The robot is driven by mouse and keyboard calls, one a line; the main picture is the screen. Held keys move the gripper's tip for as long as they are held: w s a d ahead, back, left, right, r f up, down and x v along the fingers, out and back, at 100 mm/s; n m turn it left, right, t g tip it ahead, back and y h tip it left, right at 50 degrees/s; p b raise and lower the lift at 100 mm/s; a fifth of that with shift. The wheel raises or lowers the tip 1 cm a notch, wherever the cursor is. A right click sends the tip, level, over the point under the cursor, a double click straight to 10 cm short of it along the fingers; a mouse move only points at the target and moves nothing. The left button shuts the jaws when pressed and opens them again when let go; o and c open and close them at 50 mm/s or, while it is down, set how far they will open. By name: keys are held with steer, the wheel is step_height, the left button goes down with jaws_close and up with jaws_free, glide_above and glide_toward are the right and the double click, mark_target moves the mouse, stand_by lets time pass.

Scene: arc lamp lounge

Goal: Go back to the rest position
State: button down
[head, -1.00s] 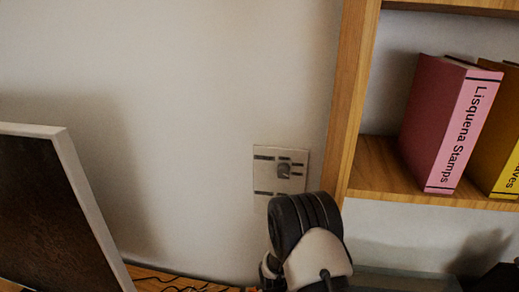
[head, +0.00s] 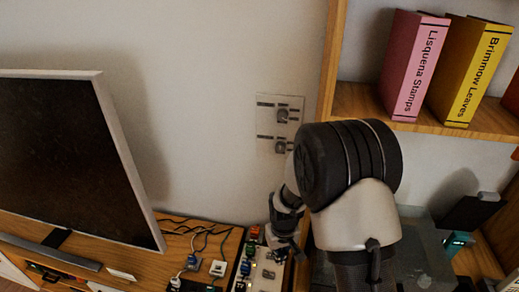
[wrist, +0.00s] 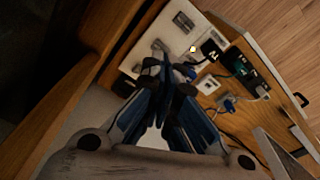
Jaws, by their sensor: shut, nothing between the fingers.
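My gripper (wrist: 160,95) shows in the wrist view with its blue-sided fingers together and nothing between them. Behind the fingertips are a wooden surface and several plugs and cables. In the head view my arm rises at the lower middle, in front of the wall, and bends down to the left. The gripper end (head: 283,243) hangs low, just above or beside a power strip (head: 262,272); any gap to it is unclear. Part of the gripper is hard to make out there.
A dark screen (head: 70,150) stands at left on a wooden cabinet (head: 221,240) with loose cables. At right, a shelf (head: 355,103) holds a pink book (head: 415,60) and a yellow book (head: 470,75).

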steer(key=s+d+r+m+t, duration=0.1)
steer(key=s+d+r, duration=0.15)
steer(key=r, duration=0.55)
steer(key=s+d+r, duration=0.1)
steer(key=s+r, duration=0.3)
steer(key=r, duration=0.3)
steer(key=s+d+r+m+t, duration=0.1)
steer(key=s+d+r, duration=0.15)
steer(key=r, duration=0.55)
steer(key=s+d+r+t, duration=0.1)
steer(key=s+r, duration=0.2)
steer(key=s, duration=0.4)
steer(key=s+d+r+m, duration=0.1)
steer(key=s+r, duration=0.2)
steer(key=s, duration=0.5)
steer(key=shift+s+r+t, duration=0.25)
steer(key=shift+r+t, duration=0.05)
steer(key=shift+t, duration=0.1)
